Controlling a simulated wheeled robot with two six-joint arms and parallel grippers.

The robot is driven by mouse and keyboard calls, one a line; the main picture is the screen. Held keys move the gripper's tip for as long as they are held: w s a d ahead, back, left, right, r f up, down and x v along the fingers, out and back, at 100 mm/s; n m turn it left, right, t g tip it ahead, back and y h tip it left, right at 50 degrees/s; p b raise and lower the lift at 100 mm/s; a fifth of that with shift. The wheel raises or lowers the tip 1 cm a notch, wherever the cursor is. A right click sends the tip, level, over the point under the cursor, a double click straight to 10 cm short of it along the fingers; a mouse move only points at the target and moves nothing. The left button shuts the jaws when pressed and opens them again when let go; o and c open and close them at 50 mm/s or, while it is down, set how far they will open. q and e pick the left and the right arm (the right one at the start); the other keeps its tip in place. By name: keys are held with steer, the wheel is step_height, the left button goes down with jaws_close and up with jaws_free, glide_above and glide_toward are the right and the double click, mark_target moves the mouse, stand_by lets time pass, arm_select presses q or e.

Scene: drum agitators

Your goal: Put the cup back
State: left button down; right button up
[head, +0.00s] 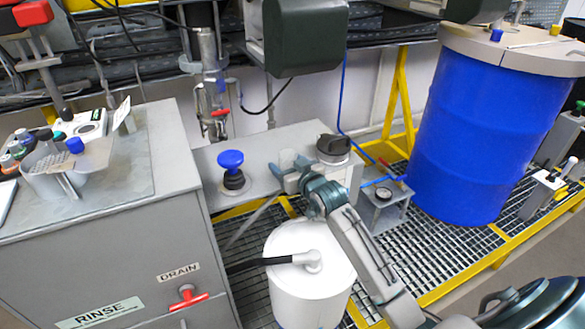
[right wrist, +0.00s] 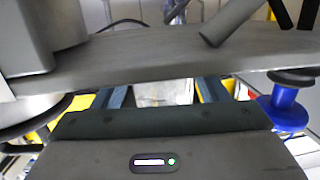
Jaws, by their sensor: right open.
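A small translucent cup (head: 287,160) stands on the grey ledge, between the blue knob and a dark-topped round fitting. I cannot clearly make out its rim. My right gripper (head: 289,178) is open at the near side of the cup, its fingers at or just short of it. In the right wrist view, the two fingers (right wrist: 165,92) stand apart, with a pale patch between them that I cannot identify. I see no firm hold on the cup. My left gripper is not in view.
The blue knob (head: 231,162) stands left of the cup, and the dark-topped fitting (head: 333,148) stands close on its right. A white drum (head: 308,270) is below my right forearm. A large blue drum (head: 470,125) is at right. A grey rinse cabinet (head: 110,250) is at left.

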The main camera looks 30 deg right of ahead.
steer(key=shift+s+r, duration=0.1)
steer(key=shift+s, duration=0.25)
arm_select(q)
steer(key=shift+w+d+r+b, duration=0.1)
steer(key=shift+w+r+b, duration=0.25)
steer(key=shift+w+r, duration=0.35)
arm_select(e)
steer(key=s+r, duration=0.1)
steer(key=s, duration=1)
steer(key=shift+d+r, duration=0.15)
steer(key=shift+r, duration=0.25)
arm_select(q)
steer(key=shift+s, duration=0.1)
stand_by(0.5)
